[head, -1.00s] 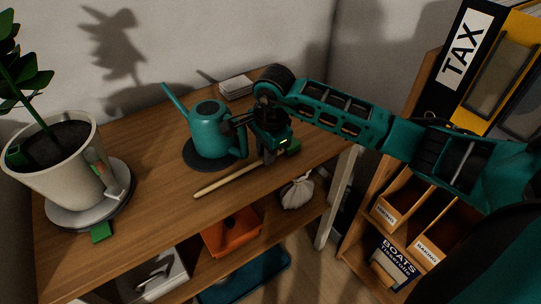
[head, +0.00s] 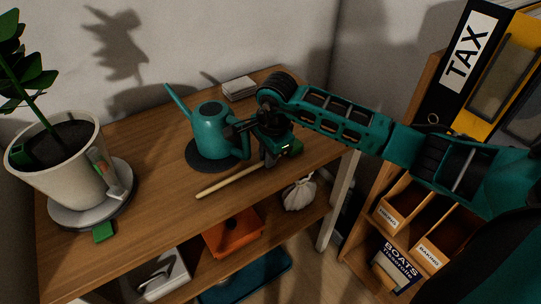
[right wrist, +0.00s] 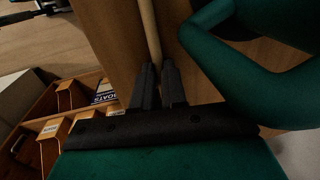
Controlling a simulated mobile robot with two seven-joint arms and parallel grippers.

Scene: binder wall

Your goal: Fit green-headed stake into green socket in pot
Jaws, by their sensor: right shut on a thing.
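The stake is a pale wooden rod (head: 228,182) lying low over the wooden tabletop, with a green head (head: 294,147) at its right end. My right gripper (head: 268,161) is shut on the rod near the head. In the right wrist view the rod (right wrist: 149,32) runs away from between the closed fingers (right wrist: 158,72). I cannot tell whether the stake still touches the table. The white pot (head: 62,185) stands on a saucer at the left, holding dark soil and a leafy plant. The green socket (head: 19,154) shows inside the pot's left rim. My left gripper is out of view.
A teal watering can (head: 210,130) stands on a dark mat right beside my right gripper. A green block (head: 103,232) lies by the saucer (head: 75,218). White cards (head: 239,88) lie at the back. The tabletop between pot and can is clear.

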